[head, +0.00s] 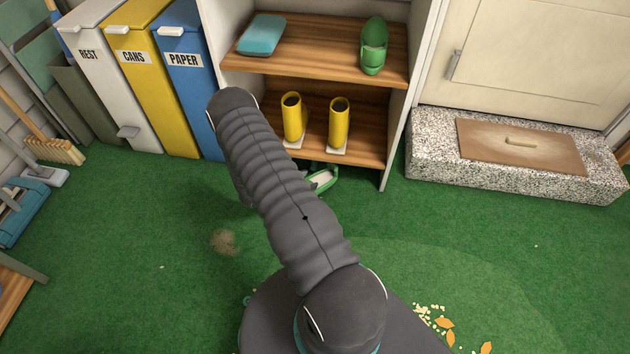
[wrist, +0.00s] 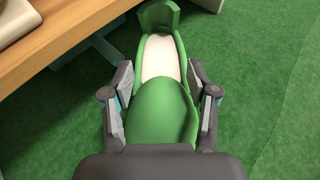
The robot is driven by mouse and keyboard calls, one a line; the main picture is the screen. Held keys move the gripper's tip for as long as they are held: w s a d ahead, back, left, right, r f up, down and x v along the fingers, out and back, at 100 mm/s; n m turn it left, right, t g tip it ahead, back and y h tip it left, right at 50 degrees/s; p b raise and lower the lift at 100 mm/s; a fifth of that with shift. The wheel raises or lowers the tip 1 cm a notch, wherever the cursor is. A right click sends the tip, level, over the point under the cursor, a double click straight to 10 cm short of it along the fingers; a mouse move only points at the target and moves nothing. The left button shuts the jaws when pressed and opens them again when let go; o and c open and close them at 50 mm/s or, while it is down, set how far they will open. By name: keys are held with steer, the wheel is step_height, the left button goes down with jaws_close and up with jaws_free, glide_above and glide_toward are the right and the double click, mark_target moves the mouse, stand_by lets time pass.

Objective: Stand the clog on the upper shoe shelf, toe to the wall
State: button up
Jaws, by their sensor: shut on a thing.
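The green clog (wrist: 160,108) with a pale inside fills the middle of the wrist view, toe towards the camera and heel away. My gripper (wrist: 160,78) is shut on it, one finger along each side. In the head view the clog (head: 322,181) shows partly beside my arm, low in front of the shelf unit; my gripper is hidden there. The upper shoe shelf (head: 325,55) is wooden. Another green clog (head: 374,50) stands on its right side, and a teal folded item (head: 262,35) lies at its left.
Yellow boots (head: 292,118) stand on the lower shelf (head: 365,145). Blue, yellow and white bins (head: 180,75) adjoin the unit's left. A speckled step (head: 440,165) with a brown mat (head: 520,150) lies at right. Green floor (head: 460,230) is largely open, with leaves (head: 445,322) at front.

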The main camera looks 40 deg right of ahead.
mark_target(315, 181)
steer(key=d, duration=0.3)
steer(key=shift+s+d, duration=0.15)
steer(key=shift+d, duration=0.15)
steer(key=shift+f, duration=1.75)
steer(key=shift+b, duration=0.3)
steer(key=o, duration=1.3)
